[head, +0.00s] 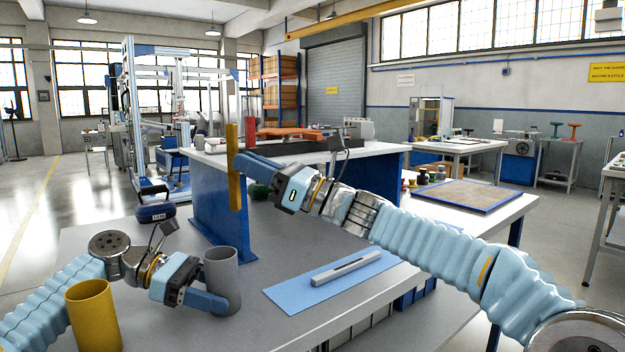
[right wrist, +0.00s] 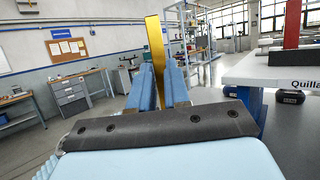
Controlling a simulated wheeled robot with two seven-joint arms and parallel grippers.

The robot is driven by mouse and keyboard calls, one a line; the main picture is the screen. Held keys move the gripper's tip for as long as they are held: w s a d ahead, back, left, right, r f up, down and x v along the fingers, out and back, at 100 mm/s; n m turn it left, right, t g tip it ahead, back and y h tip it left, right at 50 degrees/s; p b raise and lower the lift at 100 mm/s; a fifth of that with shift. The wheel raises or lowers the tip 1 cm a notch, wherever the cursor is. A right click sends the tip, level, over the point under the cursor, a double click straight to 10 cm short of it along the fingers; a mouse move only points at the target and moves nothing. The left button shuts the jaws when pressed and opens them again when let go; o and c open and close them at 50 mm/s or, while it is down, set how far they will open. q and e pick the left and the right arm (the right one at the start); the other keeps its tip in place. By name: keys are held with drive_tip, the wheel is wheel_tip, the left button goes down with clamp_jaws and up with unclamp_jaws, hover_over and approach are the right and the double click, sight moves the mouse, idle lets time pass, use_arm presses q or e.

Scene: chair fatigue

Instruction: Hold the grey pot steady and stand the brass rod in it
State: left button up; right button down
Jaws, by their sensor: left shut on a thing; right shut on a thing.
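The grey pot (head: 222,268) stands upright on the grey table at lower centre left of the head view. My left gripper (head: 222,298) is shut on its lower part, with one blue finger across its near side. The brass rod (head: 234,180) is upright in the air. My right gripper (head: 238,162) is shut on it around mid-length. The rod's lower end shows above the pot's rim and slightly right of its middle; the depth between them is hard to tell. In the right wrist view the rod (right wrist: 156,50) rises between the two blue fingers (right wrist: 165,85), leaning slightly.
A yellow pot (head: 92,318) stands near my left forearm. A blue mat (head: 290,296) with a grey metal bar (head: 346,268) lies right of the grey pot. A blue-legged raised bench (head: 222,205) stands behind. A dark labelled object (head: 156,211) sits at the table's far left.

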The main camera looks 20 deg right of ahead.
drive_tip(key=s+a+r+n+g+y, duration=0.1)
drive_tip(key=s+a+g, duration=0.1)
drive_tip(key=a, duration=0.1)
wheel_tip(320, 180, down, 14)
drive_tip(key=shift+s+r, duration=0.15)
drive_tip(key=shift+r, duration=0.05)
idle(1.0)
drive_tip(key=shift+a, duration=0.1)
drive_tip(key=c, duration=1)
unclamp_jaws()
drive_tip(key=shift+f, duration=0.1)
